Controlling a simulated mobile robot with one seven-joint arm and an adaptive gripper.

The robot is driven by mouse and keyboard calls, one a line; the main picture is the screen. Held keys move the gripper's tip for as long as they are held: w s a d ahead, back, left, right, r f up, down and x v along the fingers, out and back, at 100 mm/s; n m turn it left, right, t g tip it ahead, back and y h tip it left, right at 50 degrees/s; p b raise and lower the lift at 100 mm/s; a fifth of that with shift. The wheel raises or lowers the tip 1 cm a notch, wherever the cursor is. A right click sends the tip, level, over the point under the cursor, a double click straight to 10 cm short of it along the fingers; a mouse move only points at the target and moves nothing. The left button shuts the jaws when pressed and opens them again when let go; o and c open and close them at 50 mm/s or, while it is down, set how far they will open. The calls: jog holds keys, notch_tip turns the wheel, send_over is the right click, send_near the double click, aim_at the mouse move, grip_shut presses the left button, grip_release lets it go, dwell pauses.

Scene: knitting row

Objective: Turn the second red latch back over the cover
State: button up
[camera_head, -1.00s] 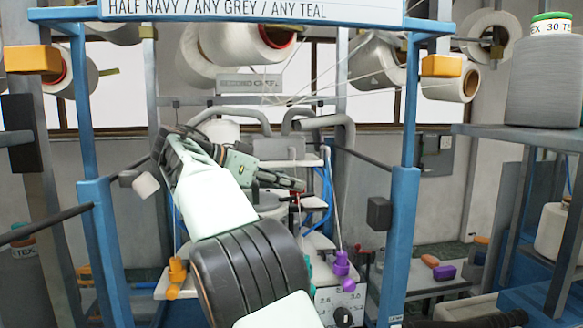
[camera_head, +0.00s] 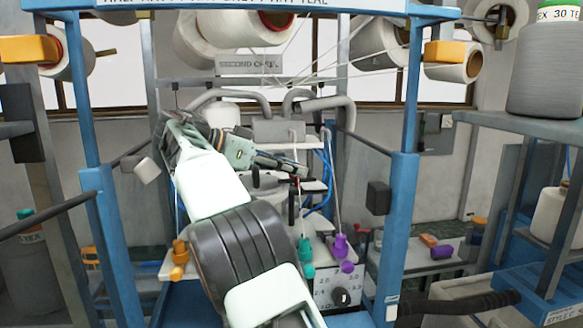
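My gripper (camera_head: 300,168) is at the end of my pale green and black arm, in front of the knitting machine (camera_head: 278,128). Its dark fingers point right and are seen side-on, so I cannot tell whether they are open or shut. A small red part (camera_head: 296,179), possibly a latch, shows just below the fingertips. I cannot tell whether they touch it. A dark gap and grey metal parts show under the fingers. I cannot make out the cover or a separate second red latch; my arm hides much of the machine's left and middle.
Blue posts (camera_head: 399,225) stand on both sides. Blue tubes (camera_head: 326,180) and taut yarns run close right of my gripper. Yarn cones hang above.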

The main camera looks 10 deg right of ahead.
jog(key=shift+s+f+n+t+b, duration=0.15)
jog(key=shift+n+t+b, duration=0.2)
jog(key=shift+b, duration=0.75)
